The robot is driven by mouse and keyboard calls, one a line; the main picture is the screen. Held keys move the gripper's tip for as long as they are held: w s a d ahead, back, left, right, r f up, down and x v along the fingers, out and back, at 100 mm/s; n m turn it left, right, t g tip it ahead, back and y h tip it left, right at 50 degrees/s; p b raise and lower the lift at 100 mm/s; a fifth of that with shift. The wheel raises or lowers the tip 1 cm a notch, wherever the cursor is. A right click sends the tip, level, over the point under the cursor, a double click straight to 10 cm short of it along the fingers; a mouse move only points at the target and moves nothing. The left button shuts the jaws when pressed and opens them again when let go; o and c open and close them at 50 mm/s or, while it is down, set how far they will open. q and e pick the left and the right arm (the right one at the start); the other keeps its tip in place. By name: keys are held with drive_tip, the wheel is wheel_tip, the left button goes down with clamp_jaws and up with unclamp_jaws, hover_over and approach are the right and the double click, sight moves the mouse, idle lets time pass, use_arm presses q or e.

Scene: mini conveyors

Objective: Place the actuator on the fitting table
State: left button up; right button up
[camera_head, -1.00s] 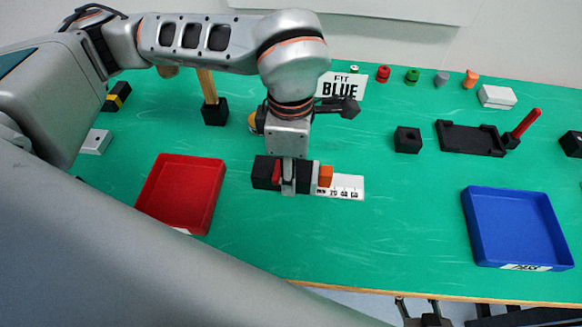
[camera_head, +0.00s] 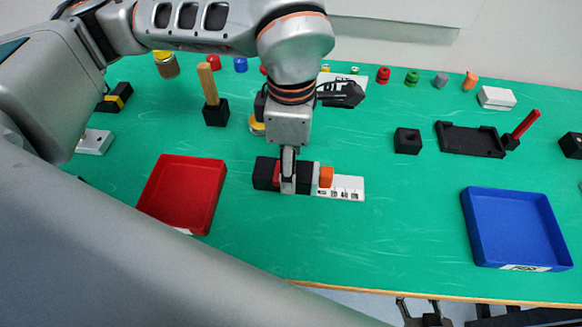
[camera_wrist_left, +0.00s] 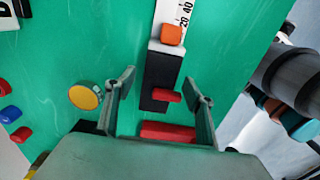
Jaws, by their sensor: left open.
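No part is labelled as the actuator. A black block with a red tab (camera_wrist_left: 167,96) and a white section lies in line with an orange block (camera_wrist_left: 171,35) and a white scale strip (camera_wrist_left: 183,12). In the head view the scale strip (camera_head: 345,190) and orange block (camera_head: 326,177) show right of my left gripper (camera_head: 288,188), and black block ends (camera_head: 265,172) show beside it. In the wrist view my left gripper (camera_wrist_left: 159,88) is open, its fingers on either side of the black block, with gaps. The fitting table cannot be told for certain; a "FIT" sign is partly covered by my arm.
The green tabletop (camera_head: 390,230) carries a red tray (camera_head: 150,195), a blue tray (camera_head: 480,230), a black fixture (camera_head: 470,138), a black cube (camera_head: 407,140) and a wooden post (camera_head: 208,85) in a black base. Clear room lies between the trays, in front.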

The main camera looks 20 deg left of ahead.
use_arm(q)
wheel_tip(320, 180, up, 9)
idle(0.3)
drive_tip(key=shift+r, duration=0.1)
idle(0.4)
